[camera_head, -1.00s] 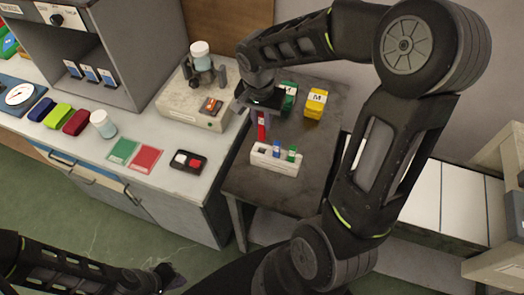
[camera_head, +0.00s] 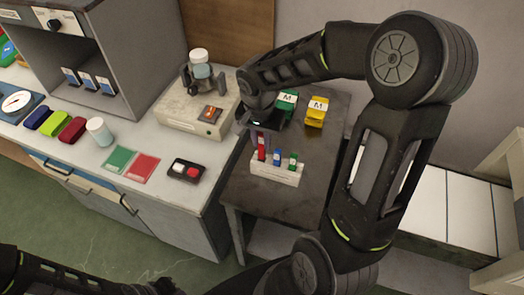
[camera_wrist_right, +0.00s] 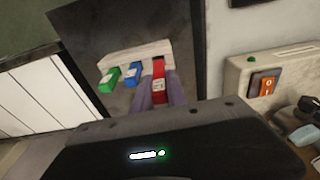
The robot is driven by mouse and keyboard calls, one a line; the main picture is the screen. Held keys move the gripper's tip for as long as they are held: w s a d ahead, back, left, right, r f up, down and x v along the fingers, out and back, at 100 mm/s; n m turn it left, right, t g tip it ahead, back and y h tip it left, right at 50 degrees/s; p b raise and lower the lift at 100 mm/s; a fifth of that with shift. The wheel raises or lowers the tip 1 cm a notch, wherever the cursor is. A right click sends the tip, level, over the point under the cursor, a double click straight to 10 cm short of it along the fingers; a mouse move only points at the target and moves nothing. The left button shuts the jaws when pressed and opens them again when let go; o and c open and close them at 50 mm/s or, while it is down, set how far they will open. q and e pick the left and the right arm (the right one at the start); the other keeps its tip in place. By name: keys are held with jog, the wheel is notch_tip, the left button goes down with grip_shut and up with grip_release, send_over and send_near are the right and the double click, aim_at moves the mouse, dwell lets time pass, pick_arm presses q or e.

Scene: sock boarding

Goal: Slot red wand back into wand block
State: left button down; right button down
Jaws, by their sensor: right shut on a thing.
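The white wand block (camera_head: 277,176) sits on the dark side table and also shows in the wrist view (camera_wrist_right: 128,56). A blue wand (camera_head: 277,157) and a green wand (camera_head: 292,162) stand in it. My right gripper (camera_head: 263,136) is shut on the red wand (camera_head: 261,153), which is upright over the block's left slot. In the wrist view the red wand (camera_wrist_right: 158,84) sits between the two fingers (camera_wrist_right: 160,95), its far end meeting the block. I cannot tell how deep it sits. My left gripper (camera_head: 167,287) is barely visible at the bottom edge.
Green (camera_head: 286,104) and yellow (camera_head: 316,111) M-marked objects stand behind the block. A beige device (camera_head: 197,107) with an orange switch stands left on the counter. The table's front is clear.

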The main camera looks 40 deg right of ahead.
aim_at(262, 151)
notch_tip(262, 151, down, 4)
jog(key=shift+f+b, duration=0.1)
jog(key=shift+b, duration=1.15)
jog(key=shift+f, duration=0.5)
jog(key=shift+r, duration=0.1)
jog(key=shift+f+b, duration=0.2)
jog(key=shift+b, duration=0.15)
jog(key=c, duration=1.6)
grip_release()
jog(key=shift+r, duration=0.1)
